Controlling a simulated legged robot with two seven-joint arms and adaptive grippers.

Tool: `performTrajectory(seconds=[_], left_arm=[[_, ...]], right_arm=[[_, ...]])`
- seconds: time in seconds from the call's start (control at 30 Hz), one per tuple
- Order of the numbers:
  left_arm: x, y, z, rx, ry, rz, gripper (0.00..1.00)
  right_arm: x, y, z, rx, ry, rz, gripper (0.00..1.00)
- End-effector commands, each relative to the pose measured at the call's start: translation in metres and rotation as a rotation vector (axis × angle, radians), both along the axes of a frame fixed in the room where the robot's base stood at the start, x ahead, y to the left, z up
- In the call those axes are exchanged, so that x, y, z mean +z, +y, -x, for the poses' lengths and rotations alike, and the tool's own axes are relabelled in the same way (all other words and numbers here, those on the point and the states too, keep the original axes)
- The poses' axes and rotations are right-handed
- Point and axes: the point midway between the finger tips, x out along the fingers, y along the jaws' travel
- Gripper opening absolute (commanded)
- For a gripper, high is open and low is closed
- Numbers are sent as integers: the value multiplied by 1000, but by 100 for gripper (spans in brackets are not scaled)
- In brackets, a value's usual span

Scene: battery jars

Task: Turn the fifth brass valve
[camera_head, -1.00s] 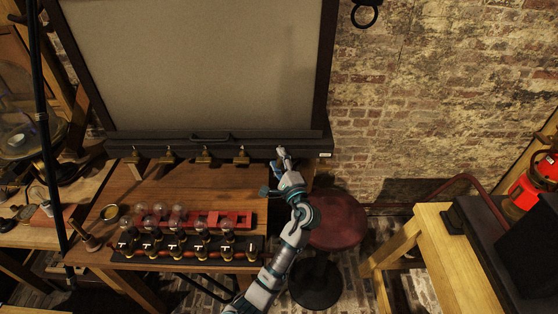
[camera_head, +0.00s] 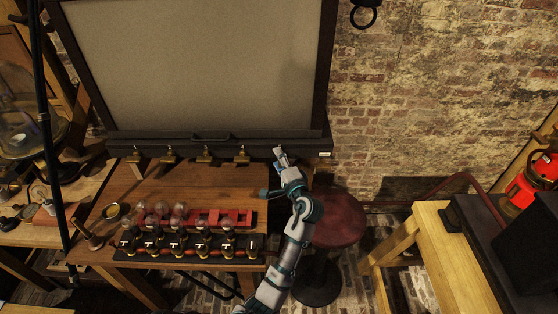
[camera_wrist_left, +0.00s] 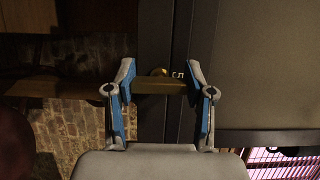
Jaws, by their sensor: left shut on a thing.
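A row of brass valves runs along the dark ledge under the grey board; the left ones (camera_head: 137,157), (camera_head: 169,156), (camera_head: 205,155) and (camera_head: 242,156) show clear in the head view. My left gripper (camera_head: 279,153) is at the right end of the row and hides the fifth valve there. In the left wrist view the brass valve (camera_wrist_left: 160,87) lies between the two blue-grey fingers of my left gripper (camera_wrist_left: 160,78), which are shut on it. A pale mark like a 5 is on the dark ledge beside it. My right gripper is not in view.
A wooden bench (camera_head: 190,187) below holds glass jars (camera_head: 162,210), a red rack (camera_head: 236,218) and a black strip with several switches (camera_head: 200,256). A red stool (camera_head: 338,218) stands right of my forearm. A yellow wooden table (camera_head: 445,255) is further right.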

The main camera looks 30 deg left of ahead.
Motion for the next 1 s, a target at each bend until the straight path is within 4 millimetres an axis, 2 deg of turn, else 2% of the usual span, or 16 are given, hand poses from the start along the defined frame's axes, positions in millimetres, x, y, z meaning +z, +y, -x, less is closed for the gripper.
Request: performTrajectory(seconds=[0.03,0.13,0.17,0.2,0.27,0.57,0.67,0.77,1.0], left_arm=[[-7,-1,0,-1,11,8,19],[-7,-1,0,-1,12,8,19],[-7,-1,0,-1,12,8,56],[-7,-1,0,-1,12,8,66],[-6,-1,0,-1,11,7,79],[-2,-1,1,0,3,3,79],[-2,-6,4,-2,4,2,79],[-2,-19,13,-2,4,3,79],[-4,-63,44,-3,6,5,79]], right_arm=[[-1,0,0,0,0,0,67],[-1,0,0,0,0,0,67],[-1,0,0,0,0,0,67],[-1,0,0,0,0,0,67],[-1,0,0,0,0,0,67],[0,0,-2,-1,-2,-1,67],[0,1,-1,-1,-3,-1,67],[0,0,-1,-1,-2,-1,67],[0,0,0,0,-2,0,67]])
